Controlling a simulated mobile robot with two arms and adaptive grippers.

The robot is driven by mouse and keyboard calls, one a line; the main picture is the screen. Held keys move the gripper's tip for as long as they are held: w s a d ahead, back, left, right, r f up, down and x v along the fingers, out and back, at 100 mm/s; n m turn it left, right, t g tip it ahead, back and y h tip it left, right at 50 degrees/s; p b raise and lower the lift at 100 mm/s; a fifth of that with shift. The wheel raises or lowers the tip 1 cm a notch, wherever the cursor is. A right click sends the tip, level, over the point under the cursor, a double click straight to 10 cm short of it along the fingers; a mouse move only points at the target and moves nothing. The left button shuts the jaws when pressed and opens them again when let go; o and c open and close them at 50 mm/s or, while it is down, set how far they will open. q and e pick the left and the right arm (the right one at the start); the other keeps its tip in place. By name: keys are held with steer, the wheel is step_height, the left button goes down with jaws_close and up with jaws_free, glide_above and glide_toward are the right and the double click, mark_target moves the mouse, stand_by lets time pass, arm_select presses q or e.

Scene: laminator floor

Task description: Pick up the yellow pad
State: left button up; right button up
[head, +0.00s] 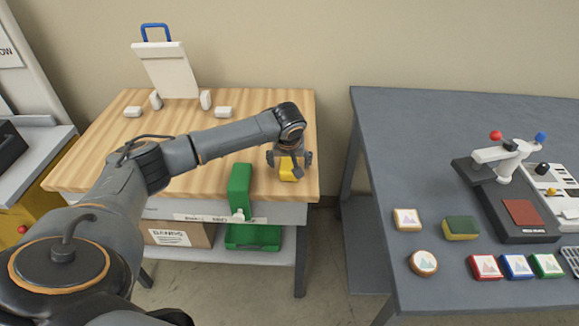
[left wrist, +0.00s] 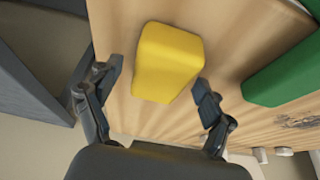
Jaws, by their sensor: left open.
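The yellow pad (head: 287,172) is a small rounded block on the wooden table near its right front corner. My left gripper (head: 289,163) is above and around it in the head view and partly hides it. In the left wrist view the yellow pad (left wrist: 168,62) lies just beyond the open fingers of my left gripper (left wrist: 158,88). Its near end reaches toward the space between the fingertips, and no firm grip shows. My right gripper is not in view.
A green block (head: 239,187) stands left of the yellow pad on the wooden table (head: 118,175). White pieces and a clipboard-like board (head: 168,70) are at the back. A grey table (head: 430,130) with stamps and a press stands to the right, across a gap.

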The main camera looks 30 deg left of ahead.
arm_select(q)
steer(key=shift+f+p, duration=0.2)
steer(key=shift+p, duration=0.2)
steer(key=shift+c, duration=0.4)
steer(key=c, duration=1.2)
steer(key=shift+o, duration=0.2)
steer(key=shift+r+b, duration=0.1)
steer(key=shift+b, duration=0.45)
step_height(320, 180, up, 3)
steer(key=shift+w+f, duration=0.1)
steer(key=s+r, duration=0.1)
steer(key=r, duration=0.1)
steer(key=s+r, duration=0.3)
steer(key=r, duration=0.1)
steer(key=shift+s+b, duration=0.35)
steer(key=s+r, duration=0.4)
steer(key=s, duration=0.5)
steer(key=shift+s+d+r+b, duration=0.2)
steer(key=shift+s+r+b, duration=0.05)
steer(key=shift+b, duration=0.2)
